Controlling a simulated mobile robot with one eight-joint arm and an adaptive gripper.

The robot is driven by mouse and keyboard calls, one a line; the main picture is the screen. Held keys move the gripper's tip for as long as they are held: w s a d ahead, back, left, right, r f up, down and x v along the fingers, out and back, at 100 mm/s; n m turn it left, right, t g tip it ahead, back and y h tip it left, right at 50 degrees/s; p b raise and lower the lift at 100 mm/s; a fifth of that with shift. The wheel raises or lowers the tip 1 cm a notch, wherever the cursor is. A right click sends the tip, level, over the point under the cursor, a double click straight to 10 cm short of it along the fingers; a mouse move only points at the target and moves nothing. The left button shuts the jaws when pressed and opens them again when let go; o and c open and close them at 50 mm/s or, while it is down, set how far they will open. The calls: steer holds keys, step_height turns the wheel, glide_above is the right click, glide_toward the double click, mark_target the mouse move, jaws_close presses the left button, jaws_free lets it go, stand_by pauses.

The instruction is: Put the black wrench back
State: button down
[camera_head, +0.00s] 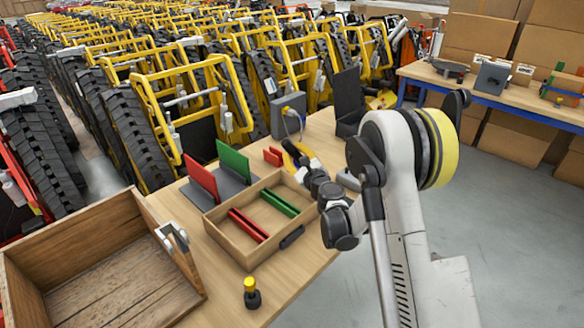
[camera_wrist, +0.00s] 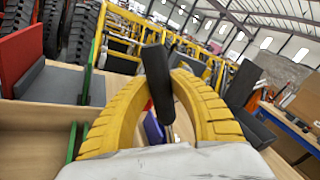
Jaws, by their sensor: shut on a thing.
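My gripper (camera_wrist: 160,85) has two curved yellow fingers closed around a dark, straight bar, which I take to be the black wrench (camera_wrist: 156,78). The bar stands up between the fingertips in the wrist view, and its lower part is partly hidden. In the head view my gripper (camera_head: 291,150) is over the far right part of the workbench (camera_head: 225,245), beyond the wooden tray. The wrench cannot be made out clearly there.
A wooden tray (camera_head: 222,239) holds red bars (camera_head: 248,225) and green bars (camera_head: 280,202). Red (camera_head: 201,180) and green (camera_head: 233,161) panels stand behind it. A tall black holder (camera_head: 348,95) stands farther back. A large wooden crate (camera_head: 40,300) is at left. Yellow-framed carriers fill the background.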

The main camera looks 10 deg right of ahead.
step_height(320, 180, down, 4)
steer(key=shift+w+r+b, duration=0.1)
steer(key=shift+b, duration=1)
steer(key=c, duration=1.2)
jaws_free()
steer(key=shift+f, duration=0.25)
steer(key=shift+r, duration=0.15)
